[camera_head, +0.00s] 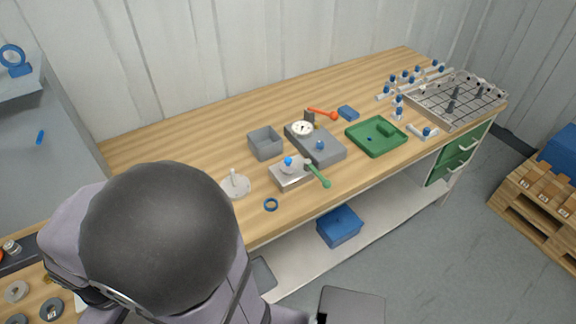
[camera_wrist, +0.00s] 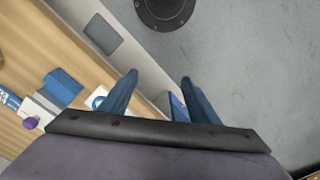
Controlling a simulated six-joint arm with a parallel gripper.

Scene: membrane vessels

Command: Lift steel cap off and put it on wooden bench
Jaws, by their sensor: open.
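I cannot pick out the steel cap for certain. A steel block (camera_head: 287,180) with a blue knob (camera_head: 289,160) and a green-handled part (camera_head: 318,174) sits near the front edge of the wooden bench (camera_head: 200,150). A white disc (camera_head: 236,187) with an upright peg stands to its left. A grey block (camera_head: 327,148) with a white dial gauge is behind it. In the wrist view my gripper (camera_wrist: 159,77) is open, its blue fingers apart with nothing held between them. In the head view my arm's dark rounded part hides the bench's near left, and the fingers do not show.
A grey open box (camera_head: 265,144), a green tray (camera_head: 364,141) and a blue ring (camera_head: 271,204) are on the bench. A wire rack (camera_head: 440,114) with grey posts fills the right end, with white blue-ended fittings beside it. A blue bin (camera_head: 339,226) is on the lower shelf.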

